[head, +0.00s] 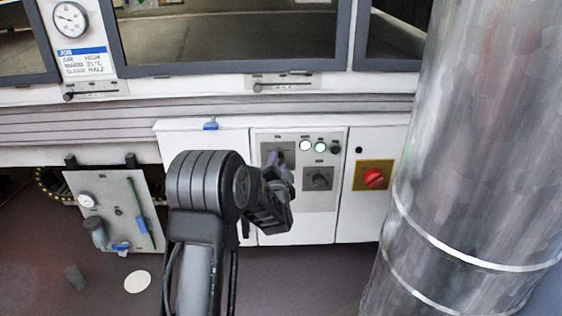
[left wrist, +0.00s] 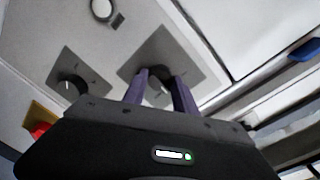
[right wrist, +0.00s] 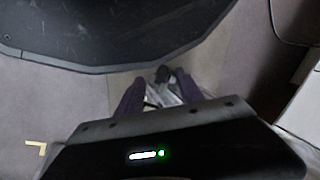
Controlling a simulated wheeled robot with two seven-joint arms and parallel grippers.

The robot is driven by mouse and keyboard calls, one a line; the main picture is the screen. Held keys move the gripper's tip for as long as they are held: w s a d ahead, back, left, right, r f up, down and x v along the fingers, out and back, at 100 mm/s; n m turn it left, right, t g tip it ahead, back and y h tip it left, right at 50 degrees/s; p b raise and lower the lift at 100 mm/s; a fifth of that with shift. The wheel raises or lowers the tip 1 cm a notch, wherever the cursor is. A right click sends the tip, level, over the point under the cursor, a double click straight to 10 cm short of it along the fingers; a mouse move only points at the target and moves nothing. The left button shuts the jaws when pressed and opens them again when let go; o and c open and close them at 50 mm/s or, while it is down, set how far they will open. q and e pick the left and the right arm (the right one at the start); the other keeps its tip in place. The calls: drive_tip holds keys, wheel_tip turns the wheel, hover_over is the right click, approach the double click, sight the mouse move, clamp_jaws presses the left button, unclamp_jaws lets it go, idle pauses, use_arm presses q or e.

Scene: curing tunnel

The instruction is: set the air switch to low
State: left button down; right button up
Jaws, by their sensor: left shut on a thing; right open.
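The white control cabinet (head: 262,222) carries a grey panel (head: 318,200) with two dark rotary knobs. My left gripper (head: 276,162) is at the upper-left knob, which it mostly hides in the head view. In the left wrist view its purple fingers (left wrist: 160,88) are shut on this knob (left wrist: 158,72), one on each side. The other knob (head: 318,178) is free, lower right in the head view; it also shows in the left wrist view (left wrist: 70,87). The labels are too small to read, so I cannot tell which is the air switch. My right gripper (right wrist: 160,92) is open, away from the panel.
A white lamp (head: 306,145), a green-white lamp (head: 320,147) and a dark button (head: 335,149) sit above the free knob. A red knob on a yellow plate (head: 374,178) is to the right. A large metal duct (head: 465,140) blocks the right side.

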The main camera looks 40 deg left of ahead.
use_arm(q)
drive_tip(key=shift+a+r, duration=0.15)
drive_tip(key=shift+a, duration=0.05)
drive_tip(key=c, duration=1)
unclamp_jaws()
drive_tip(key=shift+s, duration=0.15)
drive_tip(key=shift+d, duration=0.15)
drive_tip(key=p+v, duration=0.1)
drive_tip(key=v, duration=0.6)
drive_tip(key=shift+s+d, duration=0.2)
drive_tip(key=shift+s, duration=0.15)
